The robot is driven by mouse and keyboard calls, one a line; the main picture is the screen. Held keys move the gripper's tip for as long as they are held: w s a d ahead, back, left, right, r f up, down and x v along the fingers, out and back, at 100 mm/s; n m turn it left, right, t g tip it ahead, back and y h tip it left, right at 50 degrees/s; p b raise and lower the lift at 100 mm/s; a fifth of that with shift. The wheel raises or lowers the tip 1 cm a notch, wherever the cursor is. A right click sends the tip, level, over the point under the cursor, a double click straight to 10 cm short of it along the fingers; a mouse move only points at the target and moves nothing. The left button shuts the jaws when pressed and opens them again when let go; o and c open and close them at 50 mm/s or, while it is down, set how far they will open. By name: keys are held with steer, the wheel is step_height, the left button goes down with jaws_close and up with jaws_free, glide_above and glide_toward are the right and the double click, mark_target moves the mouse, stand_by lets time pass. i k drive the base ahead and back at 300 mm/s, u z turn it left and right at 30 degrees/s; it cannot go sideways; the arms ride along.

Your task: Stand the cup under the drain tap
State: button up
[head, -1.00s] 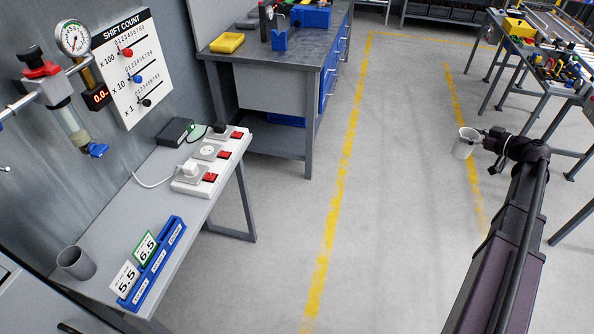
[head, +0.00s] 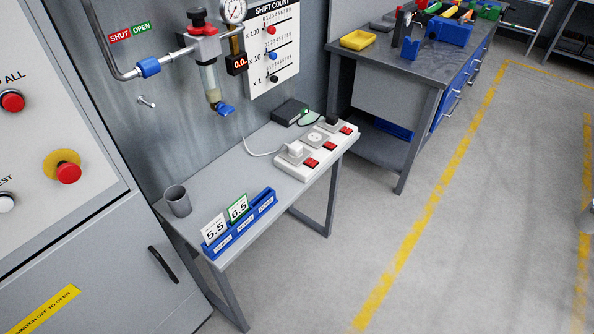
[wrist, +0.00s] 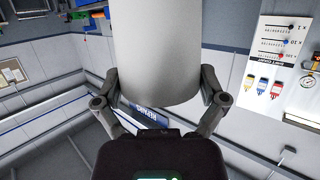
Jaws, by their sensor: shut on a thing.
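My gripper (wrist: 160,82) is shut on a pale grey cup (wrist: 158,45) in the wrist view, one finger on each side of it. A sliver of this cup (head: 588,218) seems to show at the right edge of the head view; the arm is out of that view. The drain tap (head: 225,109) has a blue handle and sits under a clear bowl on the wall pipe, above the bench. The held cup is far to the right of the tap. A second, darker grey cup (head: 177,202) stands upright at the bench's left end.
The narrow grey bench (head: 235,170) carries a blue card rack (head: 240,224), a white power strip (head: 308,158) and a black box (head: 289,112). A control cabinet (head: 75,130) stands at left, a workbench (head: 400,62) at back. The floor (head: 440,240) is clear.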

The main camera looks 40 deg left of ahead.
mark_target(230, 171)
steer(key=z, duration=0.05)
steer(key=k, duration=0.4)
steer(key=u, duration=2.45)
steer(key=i, duration=0.55)
steer(key=z, duration=0.1)
